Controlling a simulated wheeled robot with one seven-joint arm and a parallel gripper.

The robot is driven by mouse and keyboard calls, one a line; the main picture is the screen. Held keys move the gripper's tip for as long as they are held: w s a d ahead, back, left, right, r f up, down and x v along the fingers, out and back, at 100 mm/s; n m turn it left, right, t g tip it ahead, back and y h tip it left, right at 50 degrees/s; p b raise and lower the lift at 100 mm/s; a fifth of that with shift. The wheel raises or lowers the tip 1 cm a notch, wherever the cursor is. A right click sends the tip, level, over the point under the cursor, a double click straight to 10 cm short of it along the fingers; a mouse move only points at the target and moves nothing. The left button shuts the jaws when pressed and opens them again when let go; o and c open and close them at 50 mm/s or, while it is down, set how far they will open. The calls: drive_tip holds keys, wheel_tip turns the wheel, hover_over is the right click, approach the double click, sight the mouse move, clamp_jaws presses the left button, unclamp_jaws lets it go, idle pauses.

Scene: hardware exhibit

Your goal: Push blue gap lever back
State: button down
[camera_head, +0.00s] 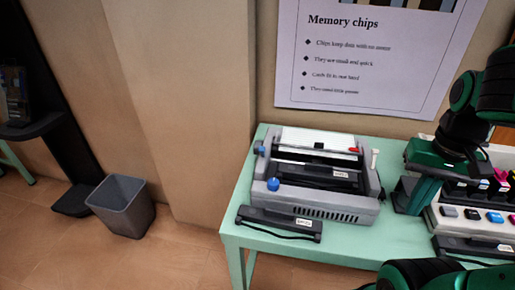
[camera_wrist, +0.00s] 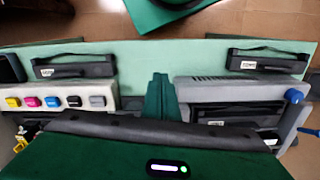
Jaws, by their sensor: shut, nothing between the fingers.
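A grey printer (camera_head: 320,200) with a dark ribbon area stands on the green table. Two blue parts are on its left side: a small blue lever (camera_head: 262,150) toward the back, and a larger blue knob (camera_head: 273,184) at the front corner. In the wrist view, the printer (camera_wrist: 230,95) is at the right, with the blue knob (camera_wrist: 293,95) and the blue lever (camera_wrist: 308,131) at its right end. My gripper (camera_head: 412,205) is shut and empty, right of the printer and apart from both blue parts. Its green fingers also show in the wrist view (camera_wrist: 159,95).
A second printer with colored buttons (camera_head: 480,215) stands at the table's right. Labelled dark cartridges (camera_head: 280,222) lie along the front edge of the green table (camera_head: 350,245). A white lever (camera_head: 374,158) stands on the grey printer's right side. A grey bin (camera_head: 122,205) is on the floor.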

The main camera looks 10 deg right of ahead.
drive_tip(key=w+a+r+n+h, duration=0.1)
drive_tip(key=w+a+r+n, duration=0.2)
drive_tip(key=w+a+n, duration=0.45)
drive_tip(key=w+a+r+n, duration=0.25)
drive_tip(key=w+n, duration=0.25)
drive_tip(key=n, duration=0.6)
drive_tip(key=w+a+r+n+t, duration=0.1)
drive_tip(key=w+a+n, duration=0.2)
drive_tip(key=a+n, duration=0.6)
drive_tip(key=w+a+r+n+t, duration=0.1)
drive_tip(key=w+a+n, duration=0.2)
drive_tip(key=a+n, duration=0.7)
drive_tip(key=a, duration=0.3)
drive_tip(key=shift+w, duration=0.2)
drive_tip(key=shift+n, duration=0.25)
